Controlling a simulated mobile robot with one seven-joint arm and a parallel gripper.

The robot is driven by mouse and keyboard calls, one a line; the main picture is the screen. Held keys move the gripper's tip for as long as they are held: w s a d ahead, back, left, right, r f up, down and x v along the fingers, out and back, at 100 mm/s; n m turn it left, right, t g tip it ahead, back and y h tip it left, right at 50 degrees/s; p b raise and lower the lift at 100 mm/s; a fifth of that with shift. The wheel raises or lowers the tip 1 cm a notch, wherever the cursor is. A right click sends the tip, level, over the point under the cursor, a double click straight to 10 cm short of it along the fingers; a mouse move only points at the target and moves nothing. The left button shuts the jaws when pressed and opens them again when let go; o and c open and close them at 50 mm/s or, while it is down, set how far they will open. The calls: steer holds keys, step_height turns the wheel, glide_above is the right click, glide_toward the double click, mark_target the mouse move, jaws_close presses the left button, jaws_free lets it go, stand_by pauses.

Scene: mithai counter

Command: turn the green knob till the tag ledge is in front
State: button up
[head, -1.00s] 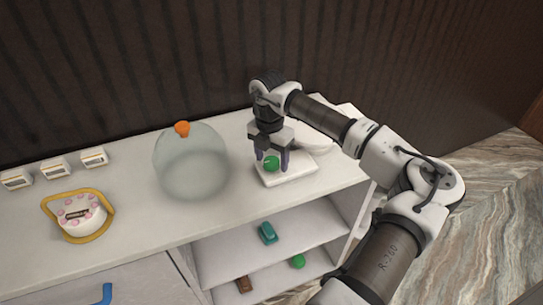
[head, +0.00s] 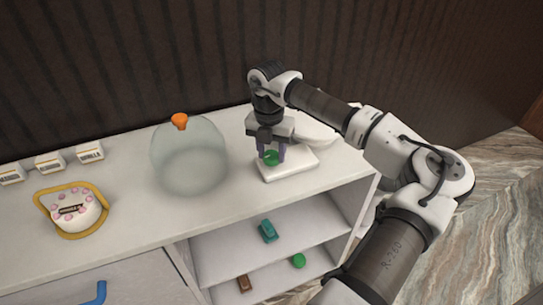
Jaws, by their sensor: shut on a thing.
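The green knob (head: 270,158) stands on a white base (head: 291,168) on the counter, right of the glass dome. My gripper (head: 270,153) points down over the base, and its dark fingers are shut on the green knob from both sides. A white rounded part (head: 315,131) shows behind the gripper, partly hidden by my arm. I cannot make out the tag ledge in this view.
A glass dome (head: 188,155) with an orange top stands close left of my gripper. Farther left are a pink-dotted cake (head: 73,212) in a yellow frame and labelled white boxes (head: 50,163). Shelves below hold a teal item (head: 268,231), a green ball (head: 298,260) and a brown block (head: 244,283).

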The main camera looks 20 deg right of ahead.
mark_target(270, 156)
steer(key=n+b, duration=0.1)
steer(key=n, duration=0.1)
steer(key=n+b, duration=0.1)
steer(key=b, duration=0.1)
steer(key=shift+f+n, duration=0.2)
steer(key=shift+n, duration=0.2)
steer(key=n+b, duration=0.2)
steer(key=n, duration=0.1)
steer(key=shift+n, duration=0.3)
steer(key=n+b, duration=0.1)
steer(key=n, duration=0.2)
steer(key=shift+r+n, duration=0.1)
steer(key=shift+n, duration=0.2)
steer(key=shift+s+r+n+b, duration=0.1)
steer(key=shift+n+b, duration=0.6)
steer(key=shift+n, duration=1.4)
steer(key=o, duration=1)
steer(key=shift+c, duration=0.2)
step_height(270, 156, up, 14)
steer(key=shift+s+a+b, duration=0.15)
steer(key=shift+a+b, duration=0.15)
steer(key=shift+b, duration=0.15)
